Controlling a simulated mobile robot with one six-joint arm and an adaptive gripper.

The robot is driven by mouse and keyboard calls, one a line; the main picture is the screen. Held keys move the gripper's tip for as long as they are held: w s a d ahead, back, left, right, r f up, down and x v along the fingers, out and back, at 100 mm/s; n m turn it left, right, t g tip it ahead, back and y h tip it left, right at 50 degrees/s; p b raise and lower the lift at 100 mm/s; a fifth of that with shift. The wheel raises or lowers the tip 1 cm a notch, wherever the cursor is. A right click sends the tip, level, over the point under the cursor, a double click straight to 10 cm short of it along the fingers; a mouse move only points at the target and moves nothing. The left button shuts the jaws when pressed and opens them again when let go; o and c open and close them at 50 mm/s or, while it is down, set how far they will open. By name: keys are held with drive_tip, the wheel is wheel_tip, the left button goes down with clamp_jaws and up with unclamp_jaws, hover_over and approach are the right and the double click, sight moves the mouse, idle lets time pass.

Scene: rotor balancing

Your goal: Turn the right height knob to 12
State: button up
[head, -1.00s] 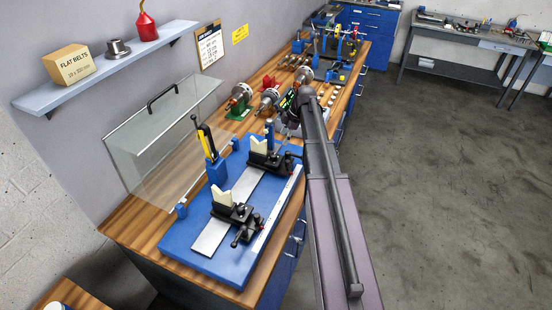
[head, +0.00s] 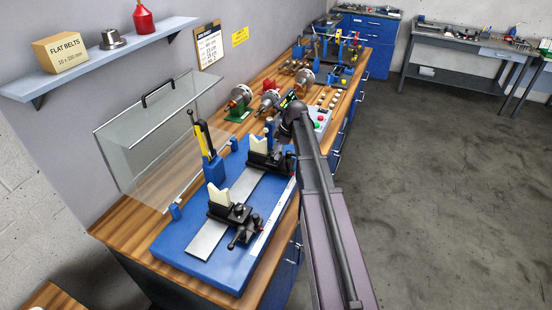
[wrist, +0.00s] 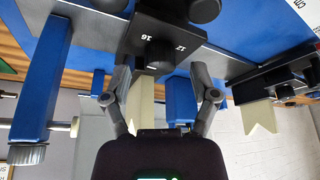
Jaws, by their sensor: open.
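The right support (head: 266,158), a black block with a cream V-shaped rest, is the farther of two on the blue balancing stand (head: 222,262). Its dark height knob (wrist: 160,55) shows in the wrist view, which looks upside down, on a black face with the numbers 12 and 16. I cannot tell the knob's setting. My gripper (wrist: 164,78) is open, one finger on each side of the knob in that picture; contact is not clear. In the head view my arm hides the gripper. The left support (head: 232,215) stands nearer; it also shows in the wrist view (wrist: 285,85).
A clear guard (head: 145,145) stands behind the stand. A blue post with a yellow-and-black tool (head: 207,145) rises at its back edge. Several rotors (head: 268,98) and a button box (head: 320,120) lie farther along the bench. The floor on the right is clear.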

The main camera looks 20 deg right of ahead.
drive_tip(key=shift+w+a+f+b, duration=0.1)
drive_tip(key=shift+a+f+b, duration=0.25)
drive_tip(key=shift+f, duration=0.25)
drive_tip(key=shift+d, duration=0.1)
clamp_jaws()
drive_tip(key=shift+d, duration=0.1)
